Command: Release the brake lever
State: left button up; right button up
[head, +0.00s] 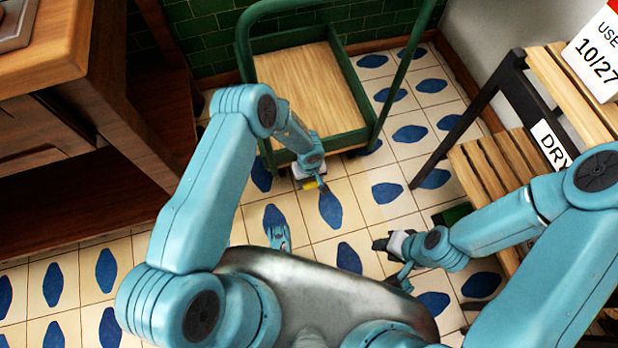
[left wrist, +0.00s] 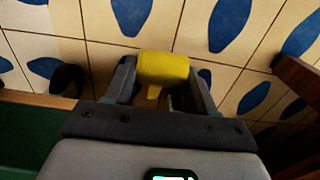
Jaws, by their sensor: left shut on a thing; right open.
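The brake lever has a yellow end (left wrist: 163,68), which sits between the two fingers of my left gripper (left wrist: 160,85) in the left wrist view. The left gripper is shut on it. In the head view the yellow end (head: 311,185) shows as a small patch at the low front edge of the green cart (head: 377,118), with my left gripper (head: 318,188) reaching down to it. Most of the lever is hidden by the gripper. My right gripper (head: 384,246) is open and empty above the tiled floor, to the right of my body.
The cart has a wooden deck (head: 300,80) and a green tube handle. A wooden cabinet (head: 60,130) stands at the left. A slatted rack (head: 490,165) with a DRY label stands at the right. Patterned floor tiles lie clear between the cart and my body.

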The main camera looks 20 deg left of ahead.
pick_arm(q)
jog(key=shift+w+a, duration=0.1)
jog(key=shift+w, duration=0.05)
grip_shut()
jog(key=o, duration=1.4)
grip_release()
notch_tip(320, 180, up, 16)
jog(key=p, duration=0.7)
jog(key=shift+r, duration=0.25)
jog(key=shift+a, duration=0.1)
